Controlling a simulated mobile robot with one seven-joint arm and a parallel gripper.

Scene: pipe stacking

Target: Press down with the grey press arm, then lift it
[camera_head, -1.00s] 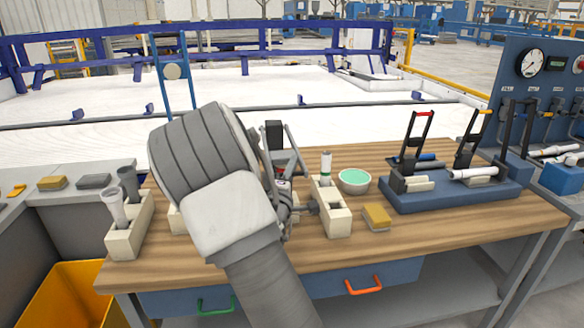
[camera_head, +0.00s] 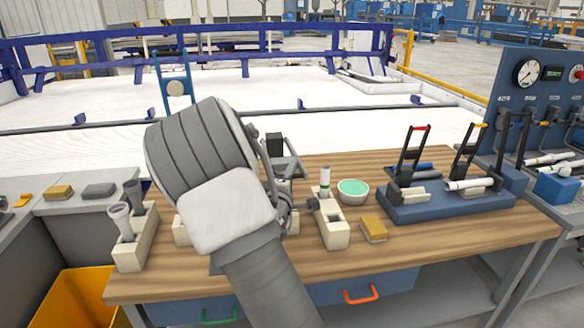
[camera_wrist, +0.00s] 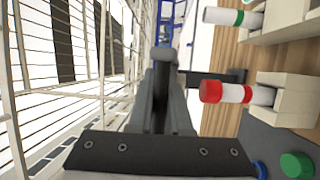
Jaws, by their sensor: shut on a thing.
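The grey press arm (camera_head: 288,161) stands on the wooden bench behind my wrist, which hides most of it in the head view. In the wrist view, my gripper (camera_wrist: 162,62) is shut at a dark crossbar that appears to be the press arm's handle (camera_wrist: 218,76); it sticks out to the right of the fingers. The exact contact is hard to see. A pipe with a green ring (camera_head: 324,178) stands upright in a beige block (camera_head: 333,232).
On the bench are a bowl with green contents (camera_head: 352,190), a yellow sponge-like block (camera_head: 373,229) and a blue fixture with levers (camera_head: 440,204). A beige block with grey fittings (camera_head: 131,248) stands left. A blue frame (camera_head: 176,86) rises behind my arm.

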